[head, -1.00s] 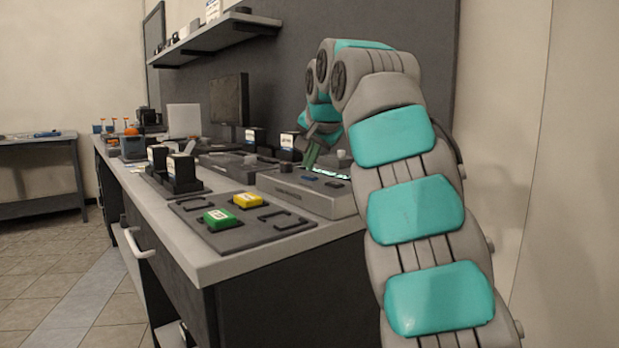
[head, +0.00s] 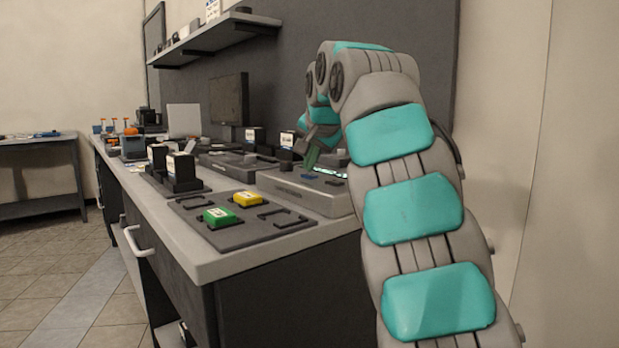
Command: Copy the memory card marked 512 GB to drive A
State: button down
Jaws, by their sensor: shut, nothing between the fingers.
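My gripper (head: 311,158) is shut with nothing in it, its fingertips low over the top of a grey device (head: 305,193) that has a lit display strip (head: 328,171). My arm covers the right part of this device. A green card (head: 219,217) and a yellow card (head: 247,199) lie on a dark mat (head: 190,205) with slot outlines. Their labels are too small to read. Two dark upright blocks with white labels (head: 180,167) stand in a black holder (head: 172,188). I cannot tell which item is marked 512 GB or drive A.
More labelled blocks (head: 254,138) stand behind, by a dark flat dock (head: 232,162). A shelf (head: 220,38) hangs above. The floor left of the desk is clear.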

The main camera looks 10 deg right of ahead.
aim_at(310, 176)
jog(key=shift+f, duration=0.4)
dwell(0.6)
dwell(0.3)
jog(key=shift+r+p, duration=0.7)
jog(key=shift+r, duration=0.15)
notch_tip(310, 176, up, 5)
jog(key=p, duration=0.5)
dwell(0.5)
